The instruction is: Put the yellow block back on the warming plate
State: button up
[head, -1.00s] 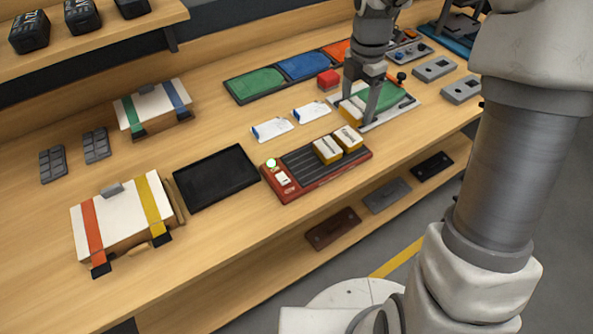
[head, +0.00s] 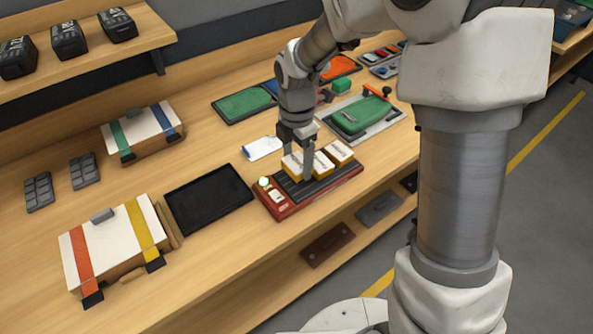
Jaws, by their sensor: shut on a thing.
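The warming plate (head: 272,205) is a red-framed unit with a dark ribbed top, a lit green-white lamp and a small white label at its left end. Two yellow blocks with white tops, one in the middle (head: 322,164) and one farther right (head: 338,151), rest on the ribbed top. My gripper (head: 298,168) is shut on a third yellow block with a white top (head: 291,163), at the left of these two over the ribbed top. I cannot tell whether its underside touches the plate. The fingers hide part of it.
A black tray (head: 208,199) lies left of the plate. A white box with red and yellow straps (head: 115,250) stands farther left. A grey board with a green piece (head: 362,115) lies behind right. A white-and-blue packet (head: 262,148) lies behind the plate.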

aim_at(296, 172)
jog(key=shift+f, duration=2.05)
jog(key=shift+a+f, duration=0.1)
jog(key=o, duration=1.1)
jog(key=shift+c, duration=0.2)
